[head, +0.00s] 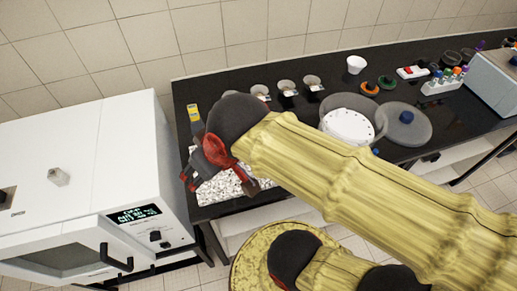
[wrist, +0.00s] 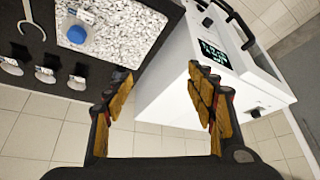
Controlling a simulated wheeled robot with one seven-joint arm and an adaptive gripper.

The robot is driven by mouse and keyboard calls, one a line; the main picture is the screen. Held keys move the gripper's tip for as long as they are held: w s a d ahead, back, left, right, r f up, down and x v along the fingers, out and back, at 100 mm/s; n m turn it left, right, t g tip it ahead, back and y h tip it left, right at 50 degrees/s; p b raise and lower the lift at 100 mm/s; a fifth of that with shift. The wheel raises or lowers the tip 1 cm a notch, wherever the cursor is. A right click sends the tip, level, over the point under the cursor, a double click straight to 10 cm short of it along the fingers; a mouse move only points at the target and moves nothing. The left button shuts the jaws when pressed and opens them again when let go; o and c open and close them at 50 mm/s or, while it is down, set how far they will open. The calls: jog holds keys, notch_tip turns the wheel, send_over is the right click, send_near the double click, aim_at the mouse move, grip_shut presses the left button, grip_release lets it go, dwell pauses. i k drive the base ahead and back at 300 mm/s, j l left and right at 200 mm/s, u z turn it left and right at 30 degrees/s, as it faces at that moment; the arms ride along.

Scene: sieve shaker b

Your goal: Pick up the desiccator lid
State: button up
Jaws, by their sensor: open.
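The desiccator lid (head: 408,126) is a translucent grey disc with a blue knob, lying on the black bench at the right in the head view. The desiccator bowl (head: 372,107), clear with a white perforated plate inside, stands just left of it, partly hidden by my arm. My gripper (head: 215,172) is far to the left of the lid, over the bench's left end. In the wrist view my gripper (wrist: 160,95) is open and empty, its fingers wide apart. The lid is not in the wrist view.
A white oven (head: 80,150) stands at left. Several small dishes, a white cup (head: 356,64), a tube rack (head: 440,87) and a grey machine (head: 495,80) occupy the bench.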

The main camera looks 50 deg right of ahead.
aim_at(403, 122)
jog(key=z, duration=3)
